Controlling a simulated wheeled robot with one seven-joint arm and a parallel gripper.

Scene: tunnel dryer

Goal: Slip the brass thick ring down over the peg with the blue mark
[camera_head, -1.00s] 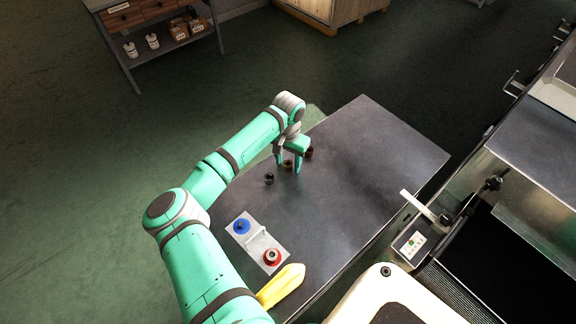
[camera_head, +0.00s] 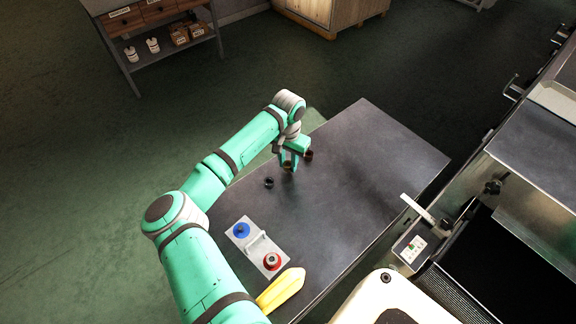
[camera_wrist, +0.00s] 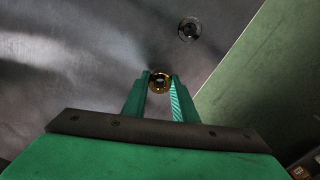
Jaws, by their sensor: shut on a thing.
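My gripper (camera_head: 289,165) is over the far left part of the dark table, shut on the brass thick ring (camera_wrist: 161,81). In the wrist view the ring sits between my fingertips (camera_wrist: 160,84), its hole showing. I cannot tell whether it touches the table. In the head view my fingers mostly hide it. The peg with the blue mark (camera_head: 241,230) stands on a light plate (camera_head: 243,248) nearer the robot, well apart from my gripper. Another peg position with a red mark (camera_head: 272,260) is on the same plate.
A black ring (camera_head: 269,183) and a brownish ring (camera_head: 308,155) lie near my gripper. The wrist view shows a dark ring (camera_wrist: 189,29) ahead of the fingers. A yellow object (camera_head: 281,290) lies beside the plate. The table's right part (camera_head: 380,165) is clear.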

